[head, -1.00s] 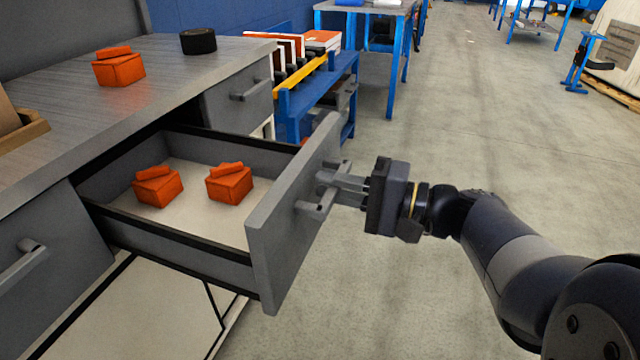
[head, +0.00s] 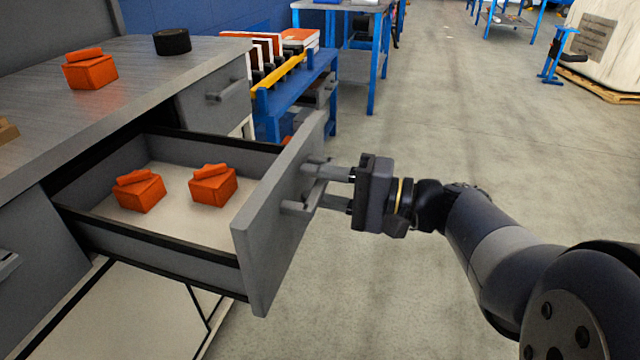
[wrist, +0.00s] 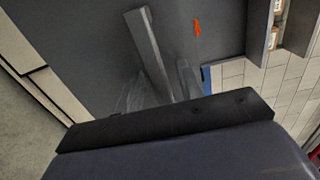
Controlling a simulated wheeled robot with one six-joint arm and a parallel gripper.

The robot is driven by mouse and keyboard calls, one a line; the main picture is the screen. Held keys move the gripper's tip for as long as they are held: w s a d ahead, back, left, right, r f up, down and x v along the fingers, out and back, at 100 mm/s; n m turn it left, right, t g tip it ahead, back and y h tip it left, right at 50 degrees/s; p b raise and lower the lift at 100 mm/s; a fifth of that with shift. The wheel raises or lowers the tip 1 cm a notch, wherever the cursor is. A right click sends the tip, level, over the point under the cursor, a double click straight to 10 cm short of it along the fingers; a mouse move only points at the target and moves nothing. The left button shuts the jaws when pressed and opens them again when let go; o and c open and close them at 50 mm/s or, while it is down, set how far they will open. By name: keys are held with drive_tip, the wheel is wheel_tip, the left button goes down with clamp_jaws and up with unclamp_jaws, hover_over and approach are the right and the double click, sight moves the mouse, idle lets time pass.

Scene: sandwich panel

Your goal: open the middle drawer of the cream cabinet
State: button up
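The middle drawer (head: 275,225) of the cabinet stands well pulled out, with its grey front facing right. The cabinet has a grey top (head: 120,80), grey drawer fronts and cream panels (head: 140,305) below. Two orange boxes (head: 138,190) (head: 212,185) lie inside the drawer. My gripper (head: 315,188) is at the drawer's bar handle (head: 292,207), its two fingers spread apart around it. In the wrist view the handle (wrist: 148,50) runs in front of the grey drawer front. Whether a finger touches the handle I cannot tell.
Another orange box (head: 90,70) and a black roll (head: 172,42) sit on the cabinet top. Closed drawers flank the open one, right (head: 222,95) and left (head: 25,270). A blue shelf unit (head: 300,90) stands beyond. The floor (head: 450,130) to the right is clear.

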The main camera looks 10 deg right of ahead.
drive_tip(key=p+v, duration=0.2)
drive_tip(key=v, duration=0.8)
drive_tip(key=shift+s+d, duration=0.2)
drive_tip(key=shift+d, duration=0.15)
idle(0.3)
drive_tip(key=shift+b+x, duration=1)
drive_tip(key=shift+x, duration=4.45)
